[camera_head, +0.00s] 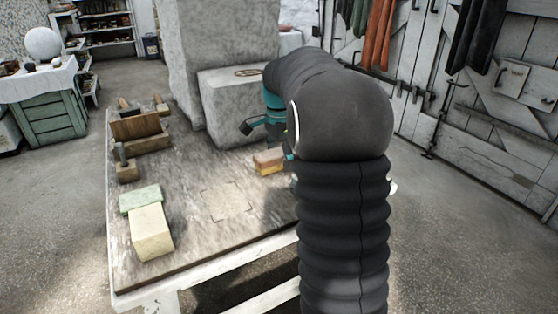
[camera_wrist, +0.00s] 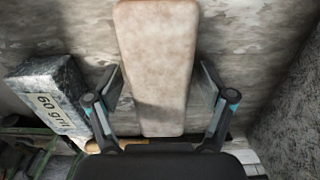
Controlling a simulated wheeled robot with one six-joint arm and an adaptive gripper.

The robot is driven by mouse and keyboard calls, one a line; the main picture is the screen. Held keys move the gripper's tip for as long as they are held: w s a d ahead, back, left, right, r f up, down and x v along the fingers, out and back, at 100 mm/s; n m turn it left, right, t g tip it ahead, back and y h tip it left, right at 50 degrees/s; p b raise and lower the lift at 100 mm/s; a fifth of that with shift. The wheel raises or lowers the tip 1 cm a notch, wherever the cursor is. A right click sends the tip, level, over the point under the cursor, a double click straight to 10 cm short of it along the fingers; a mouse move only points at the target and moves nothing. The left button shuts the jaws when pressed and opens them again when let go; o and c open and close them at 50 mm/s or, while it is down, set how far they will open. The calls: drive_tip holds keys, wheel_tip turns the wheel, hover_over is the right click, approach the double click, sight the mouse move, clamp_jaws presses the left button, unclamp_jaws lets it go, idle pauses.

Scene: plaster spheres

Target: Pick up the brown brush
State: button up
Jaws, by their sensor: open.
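In the head view, a small block with a brown top and yellow lower part (camera_head: 268,158) lies on the table below my gripper. It may be the brown brush, but I cannot tell for sure. My gripper (camera_head: 256,126) is partly hidden by my arm there. In the wrist view, my gripper (camera_wrist: 160,95) is open, with one finger on each side of a long, pale tan block (camera_wrist: 155,55). I cannot tell whether the fingers touch it. A thin wooden handle-like piece (camera_wrist: 190,140) shows behind the gripper; most of it is hidden.
A grey "60 grit" block (camera_wrist: 50,95) lies left of the fingers. Large plaster blocks (camera_head: 240,105) stand behind. Wooden tools (camera_head: 138,128) and green and cream blocks (camera_head: 151,232) lie on the left of the table (camera_head: 195,240). The table's front middle is clear.

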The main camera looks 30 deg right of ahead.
drive_tip(key=c, duration=1.3)
drive_tip(key=shift+c, duration=0.2)
